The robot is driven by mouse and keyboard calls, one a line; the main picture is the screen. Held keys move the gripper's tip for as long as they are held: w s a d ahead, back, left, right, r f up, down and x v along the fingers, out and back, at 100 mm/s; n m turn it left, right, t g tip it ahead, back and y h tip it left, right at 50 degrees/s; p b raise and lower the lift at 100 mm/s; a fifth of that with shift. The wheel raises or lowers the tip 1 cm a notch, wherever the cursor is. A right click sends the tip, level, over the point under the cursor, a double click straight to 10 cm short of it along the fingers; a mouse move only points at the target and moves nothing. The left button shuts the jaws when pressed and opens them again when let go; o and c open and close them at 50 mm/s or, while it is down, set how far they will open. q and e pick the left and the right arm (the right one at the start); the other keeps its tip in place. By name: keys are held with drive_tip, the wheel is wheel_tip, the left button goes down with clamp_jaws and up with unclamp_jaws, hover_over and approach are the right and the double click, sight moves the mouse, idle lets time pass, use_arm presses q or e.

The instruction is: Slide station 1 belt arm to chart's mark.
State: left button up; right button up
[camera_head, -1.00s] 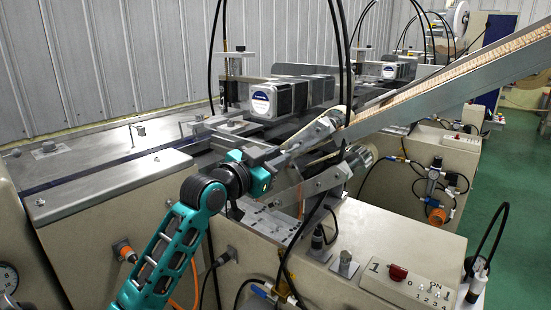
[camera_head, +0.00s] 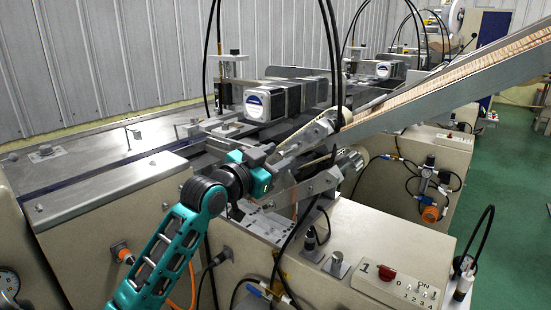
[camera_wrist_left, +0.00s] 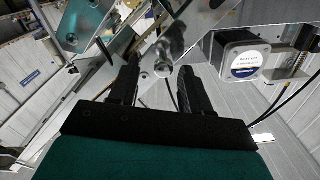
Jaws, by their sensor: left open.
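Station 1 is the near beige machine, with a panel marked "1" (camera_head: 388,285) and a red switch. My left gripper (camera_head: 277,160) is at the metal arm and roller assembly (camera_head: 318,132) below the sloping chute. In the left wrist view my left gripper (camera_wrist_left: 158,78) has its two dark fingers apart. A round-ended metal post (camera_wrist_left: 163,66) shows between and just beyond the fingertips; I cannot tell whether they touch it. Which bar is the belt arm is unclear. I see no chart or mark. My right gripper is not in view.
A sloping chute filled with sticks (camera_head: 455,72) crosses the upper right. A motor block (camera_head: 270,102) sits behind the gripper. Black cables (camera_head: 334,60) hang close by.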

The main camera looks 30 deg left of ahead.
use_arm(q)
drive_tip(key=shift+s, duration=0.35)
drive_tip(key=s+a, duration=0.1)
drive_tip(key=s, duration=1.1)
drive_tip(key=shift+s, duration=0.1)
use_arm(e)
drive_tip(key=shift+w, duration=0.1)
use_arm(q)
drive_tip(key=s+d+f+n+g+p, duration=0.1)
drive_tip(key=d+f+n+g+p, duration=0.2)
drive_tip(key=f, duration=1.3)
drive_tip(key=s+d+f+g, duration=0.2)
drive_tip(key=s+d+f, duration=0.3)
drive_tip(key=d+f, duration=0.2)
drive_tip(key=s+d+f+m+g+p, duration=0.1)
drive_tip(key=s+d+f+g, duration=0.1)
drive_tip(key=s+d+f, duration=0.3)
wheel_tip(320, 180, down, 4)
drive_tip(key=shift+s+d+r, duration=0.2)
drive_tip(key=shift+d+r, duration=0.05)
drive_tip(key=shift+d, duration=1)
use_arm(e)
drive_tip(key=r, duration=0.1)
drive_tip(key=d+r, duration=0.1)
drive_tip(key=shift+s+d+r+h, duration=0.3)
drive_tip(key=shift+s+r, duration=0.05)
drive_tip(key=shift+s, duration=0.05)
